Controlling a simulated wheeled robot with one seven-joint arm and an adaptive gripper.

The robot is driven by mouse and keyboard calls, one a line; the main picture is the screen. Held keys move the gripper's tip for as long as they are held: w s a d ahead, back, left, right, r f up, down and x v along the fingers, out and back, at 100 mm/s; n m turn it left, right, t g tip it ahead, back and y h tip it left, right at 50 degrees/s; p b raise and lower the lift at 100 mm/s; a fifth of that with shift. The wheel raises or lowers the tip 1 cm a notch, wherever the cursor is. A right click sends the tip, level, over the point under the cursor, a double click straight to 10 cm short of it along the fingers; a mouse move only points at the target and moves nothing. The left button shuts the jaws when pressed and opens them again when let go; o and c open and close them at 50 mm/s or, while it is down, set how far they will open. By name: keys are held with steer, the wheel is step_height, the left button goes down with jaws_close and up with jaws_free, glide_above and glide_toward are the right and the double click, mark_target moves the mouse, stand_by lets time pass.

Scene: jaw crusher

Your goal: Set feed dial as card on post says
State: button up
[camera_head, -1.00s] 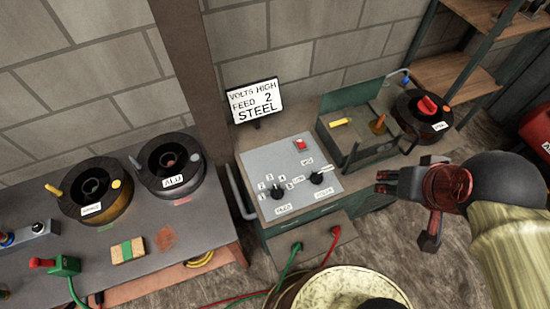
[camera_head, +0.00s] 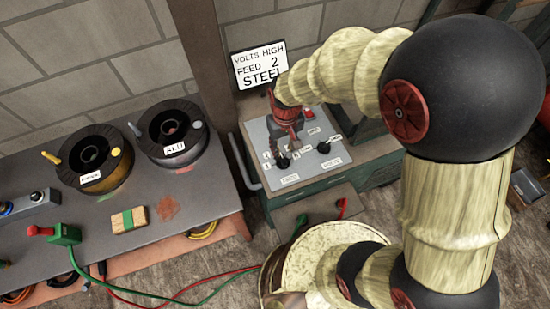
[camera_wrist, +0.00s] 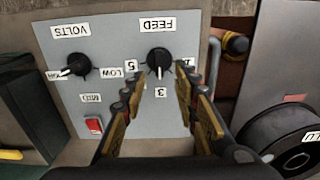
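The card (camera_head: 260,68) on its post reads "VOLTS HIGH, FEED 2, STEEL" in the head view. The black feed dial (camera_wrist: 159,60) sits on the grey panel (camera_wrist: 150,130), upside down in the wrist view. Its white pointer faces the label 3 (camera_wrist: 161,92). A label 5 is left of it; other number labels are partly hidden by my fingers. My gripper (camera_wrist: 156,82) is open, its two fingers on either side of the feed dial's pointer side, with nothing held. In the head view, my gripper (camera_head: 288,140) is over the panel.
The volts dial (camera_wrist: 76,66) is beside the feed dial, its pointer toward a partly legible label at left, apparently HIGH. A red switch (camera_wrist: 93,124) is on the panel. Wire spools, including the ALU spool (camera_head: 170,135), stand on the bench at left.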

mark_target(283, 159)
step_height(283, 159, down, 7)
steer(key=shift+f+b, duration=0.2)
steer(key=shift+b, duration=0.9)
steer(key=shift+c, duration=0.3)
jaws_close()
